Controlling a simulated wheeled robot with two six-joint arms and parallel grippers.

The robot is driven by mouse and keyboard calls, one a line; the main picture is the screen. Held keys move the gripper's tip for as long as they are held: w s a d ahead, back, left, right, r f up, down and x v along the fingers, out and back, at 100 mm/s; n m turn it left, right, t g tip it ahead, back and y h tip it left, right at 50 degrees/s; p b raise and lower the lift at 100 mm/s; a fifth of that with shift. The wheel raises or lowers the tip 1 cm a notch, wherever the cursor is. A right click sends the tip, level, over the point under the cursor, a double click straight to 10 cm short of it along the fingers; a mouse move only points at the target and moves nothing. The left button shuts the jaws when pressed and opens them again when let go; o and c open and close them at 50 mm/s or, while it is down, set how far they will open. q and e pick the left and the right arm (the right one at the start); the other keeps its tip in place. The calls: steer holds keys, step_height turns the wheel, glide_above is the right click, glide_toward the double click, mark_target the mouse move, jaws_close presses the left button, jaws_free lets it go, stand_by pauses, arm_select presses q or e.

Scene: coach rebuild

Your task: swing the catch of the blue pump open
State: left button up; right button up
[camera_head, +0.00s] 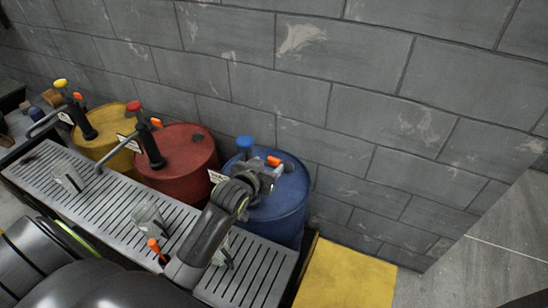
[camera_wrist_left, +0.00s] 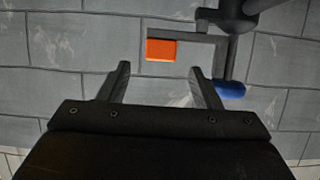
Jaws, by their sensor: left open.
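The blue pump (camera_head: 244,143) stands on the blue drum, largely hidden behind my left gripper (camera_head: 268,172). Its blue knob (camera_wrist_left: 230,89) shows at the right in the left wrist view. The orange catch (camera_head: 273,161) shows just beyond my gripper; in the left wrist view the catch (camera_wrist_left: 161,50) is an orange block in a grey bracket. My left gripper (camera_wrist_left: 160,70) is open, its fingertips on either side of the catch's line and slightly below it in the picture. I cannot tell whether they touch it. My right gripper is not in view.
A blue drum (camera_head: 285,212), a red drum (camera_head: 190,165) and a yellow drum (camera_head: 95,140) stand along the block wall (camera_head: 350,110). Red and yellow pumps stand to the left. A slotted metal rack (camera_head: 105,200) holding metal cups runs in front. A yellow floor patch (camera_head: 345,275) lies right.

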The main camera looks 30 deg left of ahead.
mark_target(273, 160)
arm_select(q)
steer(key=shift+p+x, duration=0.3)
steer(key=shift+x, duration=2.7)
jaws_close()
